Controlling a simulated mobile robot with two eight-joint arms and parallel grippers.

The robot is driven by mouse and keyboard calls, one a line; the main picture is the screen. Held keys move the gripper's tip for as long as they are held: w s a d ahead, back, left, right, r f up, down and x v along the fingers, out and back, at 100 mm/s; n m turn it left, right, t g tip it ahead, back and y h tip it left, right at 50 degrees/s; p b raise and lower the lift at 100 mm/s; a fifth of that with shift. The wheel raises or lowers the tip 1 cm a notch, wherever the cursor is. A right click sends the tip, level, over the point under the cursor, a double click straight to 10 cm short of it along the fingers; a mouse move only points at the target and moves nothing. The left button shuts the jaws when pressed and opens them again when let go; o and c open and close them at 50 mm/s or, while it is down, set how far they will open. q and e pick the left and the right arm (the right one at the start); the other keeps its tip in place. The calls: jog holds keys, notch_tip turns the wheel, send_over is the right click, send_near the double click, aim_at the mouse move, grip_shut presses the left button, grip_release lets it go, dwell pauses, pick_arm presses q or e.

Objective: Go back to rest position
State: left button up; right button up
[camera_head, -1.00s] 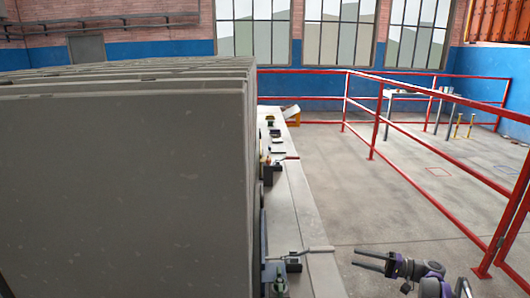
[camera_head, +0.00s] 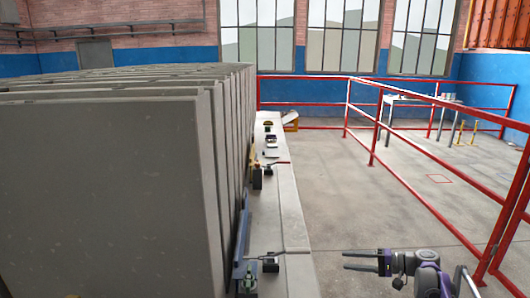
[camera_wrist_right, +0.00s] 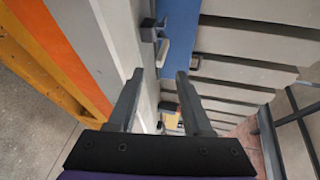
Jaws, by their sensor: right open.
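My right gripper (camera_head: 362,262) is at the lower right of the head view, over the grey floor and to the right of the panel mould's ledge. Its two fingers are apart with nothing between them. In the right wrist view the same open fingers (camera_wrist_right: 158,95) point toward the mould's side. The mould's grey panels (camera_head: 100,190) stand upright in a row and fill the left of the head view. My left gripper is not in view.
A long pale ledge (camera_head: 285,215) runs beside the panels, with small dark clamps (camera_head: 270,264) on it. Red railings (camera_head: 420,140) stand on the right, with a table (camera_head: 420,103) behind them. The floor (camera_head: 350,190) between ledge and railing is clear.

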jog(key=s+a+r+n+g+h+p, duration=0.1)
jog(key=s+a+r+h, duration=0.25)
jog(key=s+a, duration=0.35)
jog(key=s+a+r+g+h+p, duration=0.15)
jog(key=s+a+h, duration=0.3)
jog(key=s, duration=0.55)
jog(key=s+f+n+t+h+p, duration=0.1)
jog(key=s+f+n+h, duration=0.1)
jog(key=s, duration=1)
jog(key=s+d+f+n+t+h, duration=0.1)
jog(key=s+f+n+h, duration=0.1)
jog(key=s, duration=1.1)
jog(key=shift+s+d+f+h+p, duration=0.25)
jog(key=shift+d+f+h+p, duration=0.1)
jog(key=shift+f+h, duration=0.65)
